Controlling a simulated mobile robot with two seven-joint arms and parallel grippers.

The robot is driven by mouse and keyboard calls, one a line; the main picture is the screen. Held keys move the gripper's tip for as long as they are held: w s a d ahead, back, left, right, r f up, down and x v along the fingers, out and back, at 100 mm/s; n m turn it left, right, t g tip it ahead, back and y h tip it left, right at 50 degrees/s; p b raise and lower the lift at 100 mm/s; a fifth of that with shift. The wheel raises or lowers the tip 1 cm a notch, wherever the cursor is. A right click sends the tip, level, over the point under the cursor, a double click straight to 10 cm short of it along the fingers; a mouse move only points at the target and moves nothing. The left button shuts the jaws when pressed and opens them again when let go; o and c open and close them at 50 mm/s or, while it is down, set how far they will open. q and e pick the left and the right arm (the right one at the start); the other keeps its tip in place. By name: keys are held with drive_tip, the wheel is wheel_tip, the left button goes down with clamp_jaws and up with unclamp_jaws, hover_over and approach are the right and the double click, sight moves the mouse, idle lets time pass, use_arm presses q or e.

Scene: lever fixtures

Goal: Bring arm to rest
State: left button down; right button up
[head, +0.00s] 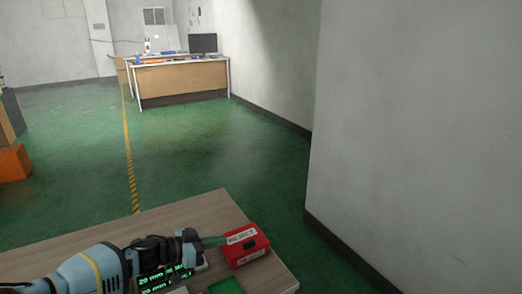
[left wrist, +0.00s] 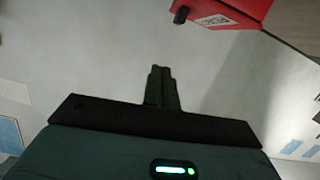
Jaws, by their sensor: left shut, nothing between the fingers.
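My left arm reaches in from the lower left of the head view, low over a wooden table (head: 215,205). My left gripper (head: 212,241) points right, with its tips close to the left side of a red box (head: 246,245) with a white label. I cannot tell whether they touch it. In the left wrist view the two fingers (left wrist: 162,75) are together with nothing between them, and the red box (left wrist: 235,10) shows at the top right, apart from them in the picture. No lever can be made out. My right gripper is not in view.
A dark display with green text (head: 165,280) and a green item (head: 226,286) lie at the table's front. A grey wall (head: 420,130) stands at the right. A desk with a monitor (head: 203,43) is far back. An orange box (head: 14,163) is at the left; the green floor between is clear.

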use_arm(q)
drive_tip(key=s+d+f+n+t+y, duration=0.25)
drive_tip(key=s+d+f, duration=0.2)
drive_tip(key=s, duration=0.25)
drive_tip(key=s+d+f+n+t+y, duration=0.1)
drive_tip(key=s+d+f+n+y, duration=0.2)
drive_tip(key=s+d, duration=0.35)
drive_tip(key=s+a+f+n+g+y, duration=0.1)
drive_tip(key=s+a+g+y, duration=0.15)
drive_tip(key=s+a, duration=0.6)
drive_tip(key=s+a+f+n+g+y, duration=0.1)
drive_tip(key=s+a+f+g+y, duration=0.2)
drive_tip(key=s, duration=1)
drive_tip(key=s+a+n+g+y, duration=0.15)
drive_tip(key=s+a+g, duration=0.4)
drive_tip(key=s, duration=0.55)
drive_tip(key=w+d+f+m+t+h, duration=0.1)
drive_tip(key=w+d+f+t, duration=0.1)
drive_tip(key=w+f+t, duration=0.4)
drive_tip(key=shift+d+f+t+h, duration=0.15)
drive_tip(key=shift+f+t+h, duration=0.2)
drive_tip(key=shift+f+t, duration=1.2)
drive_tip(key=shift+f+g, duration=0.35)
drive_tip(key=shift+g, duration=0.05)
